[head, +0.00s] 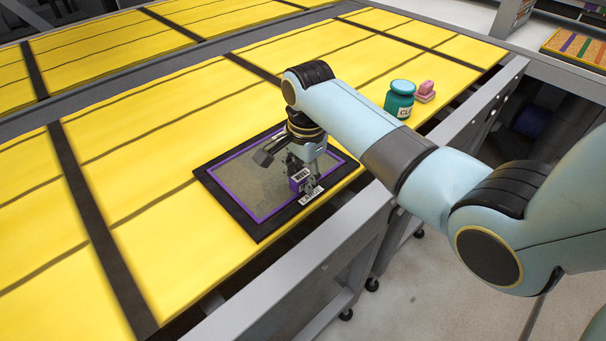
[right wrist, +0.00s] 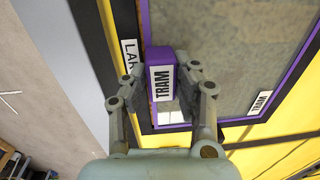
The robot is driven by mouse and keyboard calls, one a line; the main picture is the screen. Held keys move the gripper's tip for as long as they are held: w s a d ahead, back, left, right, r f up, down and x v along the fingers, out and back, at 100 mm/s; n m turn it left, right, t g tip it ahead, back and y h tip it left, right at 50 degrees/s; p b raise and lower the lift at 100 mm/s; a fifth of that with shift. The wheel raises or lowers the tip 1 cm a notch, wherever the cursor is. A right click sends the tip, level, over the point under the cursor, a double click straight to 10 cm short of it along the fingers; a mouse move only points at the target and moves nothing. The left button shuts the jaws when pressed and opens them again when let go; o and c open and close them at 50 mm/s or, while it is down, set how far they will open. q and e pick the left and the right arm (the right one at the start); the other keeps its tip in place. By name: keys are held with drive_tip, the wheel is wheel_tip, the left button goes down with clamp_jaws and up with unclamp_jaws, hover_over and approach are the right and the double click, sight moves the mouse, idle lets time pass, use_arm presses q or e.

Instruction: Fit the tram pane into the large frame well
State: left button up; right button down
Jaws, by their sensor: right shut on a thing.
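The tram pane (head: 245,185) is a grey, see-through sheet with a purple border and a TRAM label at one edge in the right wrist view (right wrist: 235,60). It lies within the black frame marked LARGE (head: 228,204) on the yellow table. Whether it sits fully down in the well I cannot tell. My right gripper (head: 304,178) is shut on a purple block labelled TRAM (right wrist: 160,82), at the pane's edge by the LARGE label. The fingers hold the block from both sides in the right wrist view (right wrist: 160,72). My left gripper is out of view.
A teal jar (head: 399,100) and a pink block (head: 425,91) stand farther along the yellow table (head: 130,200), towards the right. A grey rail (head: 300,270) runs along the table's near edge. The table left of the frame is clear. An orange tray (head: 575,48) is at the far right.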

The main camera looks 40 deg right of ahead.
drive_tip(key=c, duration=1)
unclamp_jaws()
drive_tip(key=shift+s+f, duration=0.1)
drive_tip(key=shift+r, duration=0.6)
drive_tip(key=r, duration=0.7)
drive_tip(key=r+b, duration=0.1)
drive_tip(key=r, duration=0.3)
drive_tip(key=shift+s, duration=0.35)
drive_tip(key=shift+f, duration=0.1)
